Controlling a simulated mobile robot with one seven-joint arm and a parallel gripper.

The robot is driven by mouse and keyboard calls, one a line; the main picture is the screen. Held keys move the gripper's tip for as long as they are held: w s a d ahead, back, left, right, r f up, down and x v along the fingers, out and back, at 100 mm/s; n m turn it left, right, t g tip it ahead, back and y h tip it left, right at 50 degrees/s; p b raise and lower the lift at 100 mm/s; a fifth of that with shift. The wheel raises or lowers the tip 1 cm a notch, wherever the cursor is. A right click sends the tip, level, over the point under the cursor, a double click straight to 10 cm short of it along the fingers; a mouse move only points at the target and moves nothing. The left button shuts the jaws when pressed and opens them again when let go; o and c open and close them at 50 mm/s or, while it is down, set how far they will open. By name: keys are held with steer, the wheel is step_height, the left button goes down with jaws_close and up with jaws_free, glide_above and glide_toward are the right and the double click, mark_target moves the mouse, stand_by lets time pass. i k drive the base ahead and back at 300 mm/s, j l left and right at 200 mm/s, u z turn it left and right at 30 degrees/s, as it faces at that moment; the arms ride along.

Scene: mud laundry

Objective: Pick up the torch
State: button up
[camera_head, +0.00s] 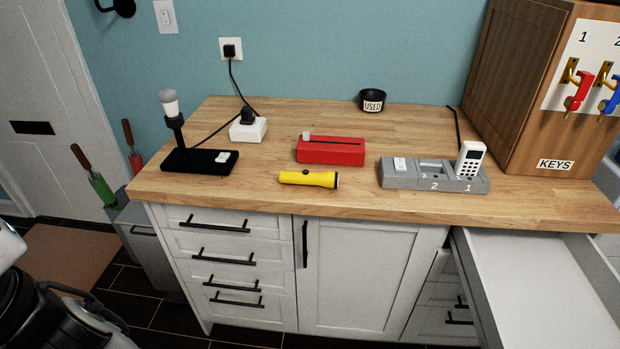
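The yellow torch (308,179) lies on its side on the wooden countertop (240,184), close to the front edge. Its dark lens end points right and its tail points left. Nothing touches it. My gripper's fingers do not show in this view. Part of my own body shows in the lower left corner, well away from the torch.
A red box (331,151) sits just behind the torch. A grey dock (432,177) with a white handset (469,160) stands to the right, a black lamp stand (199,160) to the left. An open drawer (535,290) juts out at lower right.

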mark_target(327, 180)
steer(key=i+j+u, duration=0.15)
steer(key=i+u, duration=0.2)
steer(key=i, duration=0.5)
